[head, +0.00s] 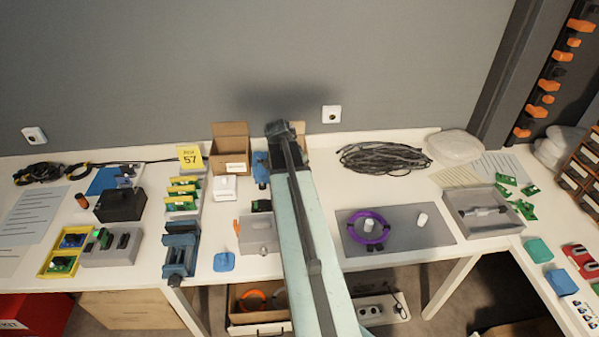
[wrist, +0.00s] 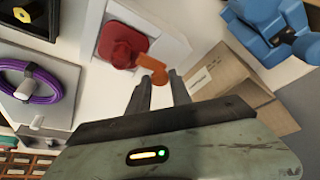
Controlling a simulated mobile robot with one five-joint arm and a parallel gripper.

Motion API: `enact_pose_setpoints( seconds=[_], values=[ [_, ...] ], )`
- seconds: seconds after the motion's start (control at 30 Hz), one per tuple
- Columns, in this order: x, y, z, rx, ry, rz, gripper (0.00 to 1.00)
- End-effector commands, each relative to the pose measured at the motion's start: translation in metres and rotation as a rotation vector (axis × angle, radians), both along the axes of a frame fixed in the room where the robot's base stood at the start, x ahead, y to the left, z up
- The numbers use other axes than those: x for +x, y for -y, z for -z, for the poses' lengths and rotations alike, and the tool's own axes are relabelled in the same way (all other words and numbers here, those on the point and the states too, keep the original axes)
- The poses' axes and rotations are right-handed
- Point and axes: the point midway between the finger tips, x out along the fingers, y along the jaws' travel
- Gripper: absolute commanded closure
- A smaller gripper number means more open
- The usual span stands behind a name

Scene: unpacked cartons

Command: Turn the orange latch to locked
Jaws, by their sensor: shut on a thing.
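The orange latch (wrist: 152,68) shows in the wrist view as a short bent lever. It sticks out beside a red rounded piece (wrist: 121,44) on a pale grey-white block. My gripper (wrist: 160,83) has its two dark fingers on either side of the lever's free end and is shut on it. No lock marking is readable, so I cannot tell the latch's setting. In the head view my gripper (head: 284,132) is at the back of the table, and my arm hides the latch there.
An open cardboard box (wrist: 226,80) and a blue device (wrist: 268,28) are close on the right in the wrist view. In the head view a black cable coil (head: 384,158) lies right of my arm, and a purple ring (head: 352,232) lies on a grey mat.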

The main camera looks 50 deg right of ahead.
Motion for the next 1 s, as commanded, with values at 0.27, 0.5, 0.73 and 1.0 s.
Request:
enact_pose_setpoints(
  seconds=[0.27, 0.5, 0.73, 1.0],
  values=[
    [-0.0014, 0.0006, 0.0001, 0.000, -0.004, 0.030, 1.00],
    [-0.0016, 0.0005, 0.0002, 0.000, -0.005, 0.030, 1.00],
    [-0.0010, 0.0002, 0.0002, 0.000, -0.003, 0.028, 0.53],
    [-0.0003, -0.0011, -0.0030, 0.000, -0.002, 0.027, 0.53]
  ],
)
